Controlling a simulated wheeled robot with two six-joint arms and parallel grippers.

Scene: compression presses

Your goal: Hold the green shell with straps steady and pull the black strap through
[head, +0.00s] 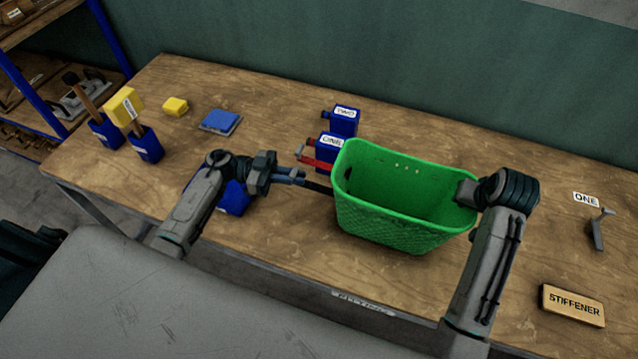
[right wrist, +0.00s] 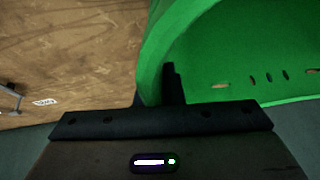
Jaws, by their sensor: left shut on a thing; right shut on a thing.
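The green shell (head: 400,225) stands upright and open-topped on the wooden table, right of centre in the head view. The black strap (head: 319,188) shows as a short dark piece reaching from my left gripper to the shell's left side. My left gripper (head: 303,181) is shut on the strap, a little left of the shell. My right gripper (head: 466,190) is shut on the shell's right rim. In the right wrist view its dark fingers (right wrist: 156,88) sit on both sides of the green wall (right wrist: 165,45). The strap's far end is hidden.
Another blue box (head: 234,199) is partly behind my left arm. A STIFFENER block (head: 572,305) and a grey tool (head: 597,232) lie right.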

